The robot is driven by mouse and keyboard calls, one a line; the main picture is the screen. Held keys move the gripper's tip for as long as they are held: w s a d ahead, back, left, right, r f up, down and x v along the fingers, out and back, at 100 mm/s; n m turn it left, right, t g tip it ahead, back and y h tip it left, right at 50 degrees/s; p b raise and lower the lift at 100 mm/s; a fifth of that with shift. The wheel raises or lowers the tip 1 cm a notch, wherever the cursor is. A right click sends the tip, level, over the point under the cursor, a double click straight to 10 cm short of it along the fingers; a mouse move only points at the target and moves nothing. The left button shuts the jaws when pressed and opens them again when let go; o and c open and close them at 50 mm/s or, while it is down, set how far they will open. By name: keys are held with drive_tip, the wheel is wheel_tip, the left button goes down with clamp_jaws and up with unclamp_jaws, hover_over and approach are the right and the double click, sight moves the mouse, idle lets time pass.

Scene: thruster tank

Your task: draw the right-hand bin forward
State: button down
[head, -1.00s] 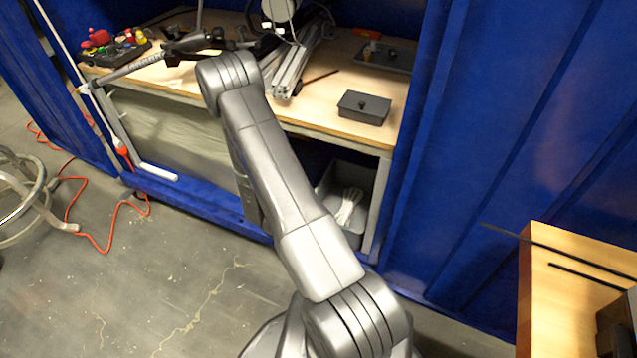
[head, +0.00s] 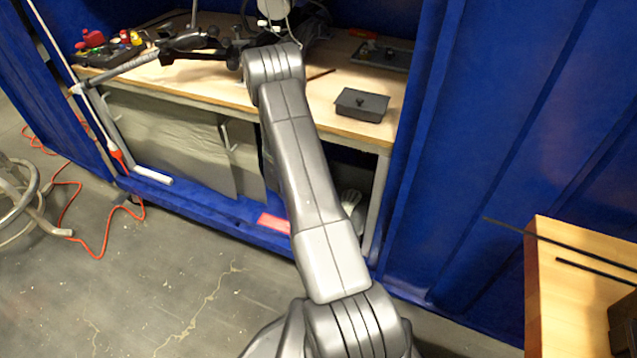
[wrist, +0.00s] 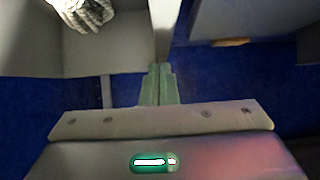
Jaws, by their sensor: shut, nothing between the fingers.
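The right-hand bin (head: 358,217) is a grey open box under the workbench, beside its right leg. My arm hides most of it in the head view. In the wrist view a grey bin (wrist: 125,47) with pale gloves (wrist: 82,12) in it fills the upper left. My gripper (wrist: 159,70) is shut and empty, its greenish fingertips at the edge of a grey upright strip to the right of that bin. I cannot tell whether they touch it. The gripper is hidden behind my arm in the head view.
A wooden workbench (head: 230,92) holds a lidded grey box (head: 361,104) and a tray (head: 385,56). Blue walls (head: 500,130) stand at the right, with a wooden table (head: 560,300) at the lower right. An orange cable (head: 100,248) lies on the floor at left.

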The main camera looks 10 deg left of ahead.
drive_tip(key=shift+s+f, duration=0.15)
drive_tip(key=shift+f, duration=0.2)
drive_tip(key=shift+s+f, duration=0.1)
drive_tip(key=shift+s, duration=1.3)
drive_tip(key=s+a+r+p, duration=0.1)
drive_tip(key=s+a+p, duration=0.1)
drive_tip(key=s, duration=0.9)
drive_tip(key=shift+s+r, duration=0.35)
drive_tip(key=shift+w, duration=0.1)
